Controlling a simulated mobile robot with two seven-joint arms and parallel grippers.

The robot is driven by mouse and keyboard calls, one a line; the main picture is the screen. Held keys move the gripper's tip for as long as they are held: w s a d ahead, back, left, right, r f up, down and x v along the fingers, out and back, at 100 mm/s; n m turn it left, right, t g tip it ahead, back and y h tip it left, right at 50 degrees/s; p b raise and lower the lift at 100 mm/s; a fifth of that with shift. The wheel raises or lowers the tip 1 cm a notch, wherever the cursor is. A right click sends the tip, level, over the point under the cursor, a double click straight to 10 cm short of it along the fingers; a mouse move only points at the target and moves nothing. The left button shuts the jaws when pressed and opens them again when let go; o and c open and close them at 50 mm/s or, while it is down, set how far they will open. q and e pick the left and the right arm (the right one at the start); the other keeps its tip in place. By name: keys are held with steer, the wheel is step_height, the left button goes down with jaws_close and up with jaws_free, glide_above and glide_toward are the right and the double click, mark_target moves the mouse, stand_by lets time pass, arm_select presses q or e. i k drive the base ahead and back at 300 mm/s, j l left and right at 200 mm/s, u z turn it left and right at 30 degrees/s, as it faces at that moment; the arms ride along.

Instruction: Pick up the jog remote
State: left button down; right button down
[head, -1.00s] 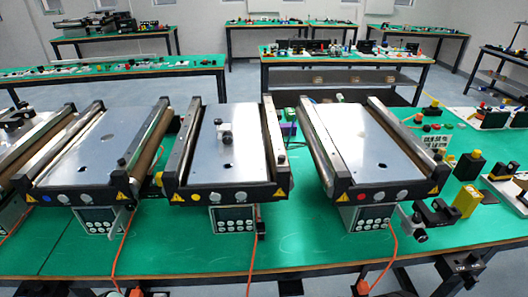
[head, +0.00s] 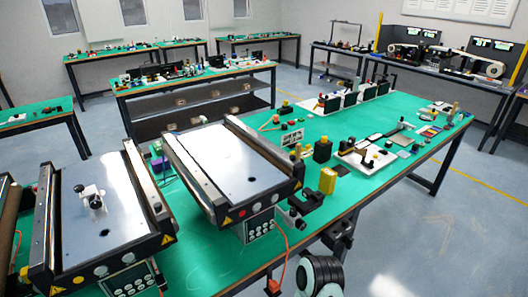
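I cannot tell for sure which item is the jog remote. A grey button box (head: 262,229) sits under the front of the right mini conveyor (head: 222,160), with an orange cable running down from it. A similar button box (head: 130,281) sits under the front of the left mini conveyor (head: 100,205), partly cut off by the bottom edge. Small dark items lie on the green bench to the right, too small to identify.
The green bench (head: 395,185) runs back to the right. A yellow box (head: 328,180), a black block (head: 322,150) and a white tray (head: 362,164) stand on it. A black bracket (head: 299,211) is beside the right conveyor. Floor is clear to the right.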

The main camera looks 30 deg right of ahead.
mark_target(327, 183)
steer(key=z, duration=1.65)
steer(key=i+l+u, duration=0.1)
steer(key=u, duration=0.25)
steer(key=l+u, duration=0.1)
steer(key=u, duration=0.25)
steer(key=i+l+u, duration=0.1)
steer(key=u, duration=0.25)
steer(key=i+l+u, duration=0.1)
steer(key=l+u, duration=0.15)
steer(key=l, duration=0.25)
steer(key=i+l+u, duration=0.1)
steer(key=l+u, duration=0.2)
steer(key=l, duration=0.25)
steer(key=l+u, duration=0.15)
steer(key=l, duration=0.9)
